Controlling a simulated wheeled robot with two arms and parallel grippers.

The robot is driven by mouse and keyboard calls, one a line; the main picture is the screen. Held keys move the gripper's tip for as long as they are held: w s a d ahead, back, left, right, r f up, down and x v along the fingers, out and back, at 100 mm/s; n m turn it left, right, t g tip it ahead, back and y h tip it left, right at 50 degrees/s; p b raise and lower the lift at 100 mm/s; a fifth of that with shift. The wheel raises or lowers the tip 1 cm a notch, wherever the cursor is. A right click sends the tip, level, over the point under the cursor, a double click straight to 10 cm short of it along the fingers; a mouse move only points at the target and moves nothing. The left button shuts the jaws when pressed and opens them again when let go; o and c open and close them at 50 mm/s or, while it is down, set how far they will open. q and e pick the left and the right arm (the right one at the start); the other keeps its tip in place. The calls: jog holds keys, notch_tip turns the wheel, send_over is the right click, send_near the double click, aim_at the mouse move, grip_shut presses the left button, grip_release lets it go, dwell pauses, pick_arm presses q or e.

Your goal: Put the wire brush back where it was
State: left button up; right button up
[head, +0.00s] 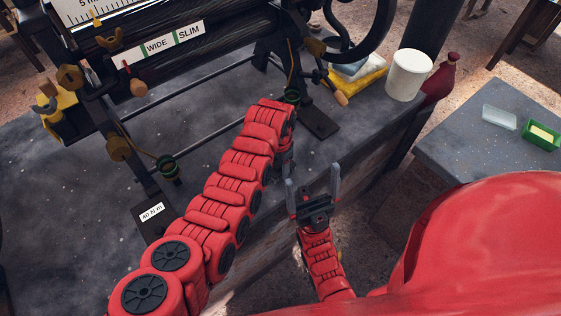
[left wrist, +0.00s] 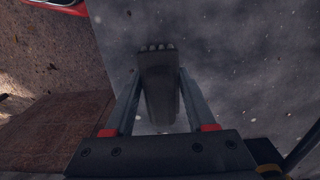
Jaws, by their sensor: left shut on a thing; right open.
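The wire brush (left wrist: 160,80) shows in the left wrist view as a dark block with a row of short pale tips at its far end. My left gripper (left wrist: 159,72) is shut on it, one finger on each side. The grey speckled bench top (left wrist: 240,60) lies beneath it; I cannot tell whether the brush touches it. In the head view my left arm runs up over the bench's front edge, and its wrist hides the brush. My right gripper (head: 314,180) is open and empty, fingers up, in front of the bench edge.
The roller machine (head: 200,60) stands on the bench behind my left arm, with a "40 N m" label (head: 152,212) on its foot. A white tub (head: 409,75), a yellow tray (head: 361,84) and a dark red bottle (head: 441,78) stand at the right. A side table (head: 470,150) holds a green box (head: 541,135).

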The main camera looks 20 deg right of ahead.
pick_arm(q)
jog(key=shift+w+d+f, duration=0.1)
jog(key=shift+d+f, duration=0.05)
jog(key=o, duration=1.1)
jog(key=shift+o, duration=0.5)
notch_tip(320, 180, up, 6)
jog(key=shift+r+b, duration=0.1)
jog(key=shift+b, duration=0.95)
notch_tip(320, 180, up, 6)
jog(key=shift+f+p, duration=0.1)
jog(key=shift+p, duration=0.9)
